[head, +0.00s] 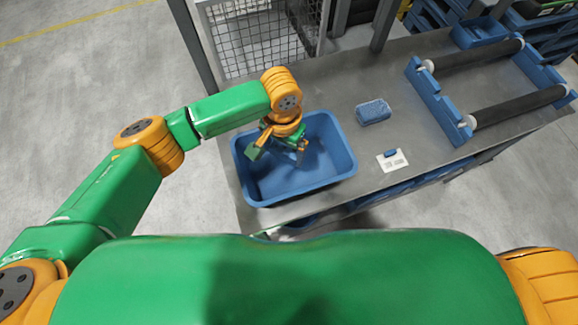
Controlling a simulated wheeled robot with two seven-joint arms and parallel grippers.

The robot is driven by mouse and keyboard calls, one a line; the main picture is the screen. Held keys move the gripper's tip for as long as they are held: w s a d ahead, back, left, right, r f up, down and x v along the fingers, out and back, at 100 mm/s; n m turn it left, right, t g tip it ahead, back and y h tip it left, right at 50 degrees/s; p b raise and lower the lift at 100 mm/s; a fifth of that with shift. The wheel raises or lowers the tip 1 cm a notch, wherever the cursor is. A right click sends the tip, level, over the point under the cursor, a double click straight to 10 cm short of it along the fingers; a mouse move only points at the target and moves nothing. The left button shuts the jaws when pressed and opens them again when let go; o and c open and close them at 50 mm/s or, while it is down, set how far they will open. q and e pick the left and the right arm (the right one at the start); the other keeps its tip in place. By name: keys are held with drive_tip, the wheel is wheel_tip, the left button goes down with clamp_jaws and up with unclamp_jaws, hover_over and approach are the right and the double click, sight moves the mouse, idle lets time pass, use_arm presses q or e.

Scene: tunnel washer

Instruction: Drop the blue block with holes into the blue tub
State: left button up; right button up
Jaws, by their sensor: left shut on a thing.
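The blue tub (252,187) is a wide open container on the grey metal table. My left gripper (301,154) reaches down over the tub, within its outline in the head view. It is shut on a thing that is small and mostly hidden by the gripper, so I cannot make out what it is. A small blue block with a dotted top (373,111) lies on the table to the right of the tub, apart from the gripper. Its dots may be holes. My right gripper is not in view.
A white card with a small blue piece (392,160) lies right of the tub. Blue racks (439,103) holding dark rollers (520,107) stand farther right, near a small blue bin (480,33). A wire mesh cage (262,40) stands behind the tub.

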use_arm(q)
drive_tip(key=o, duration=1.1)
drive_tip(key=shift+s, duration=0.1)
drive_tip(key=shift+s+r, duration=0.1)
wheel_tip(320, 180, up, 7)
drive_tip(key=shift+r, duration=0.1)
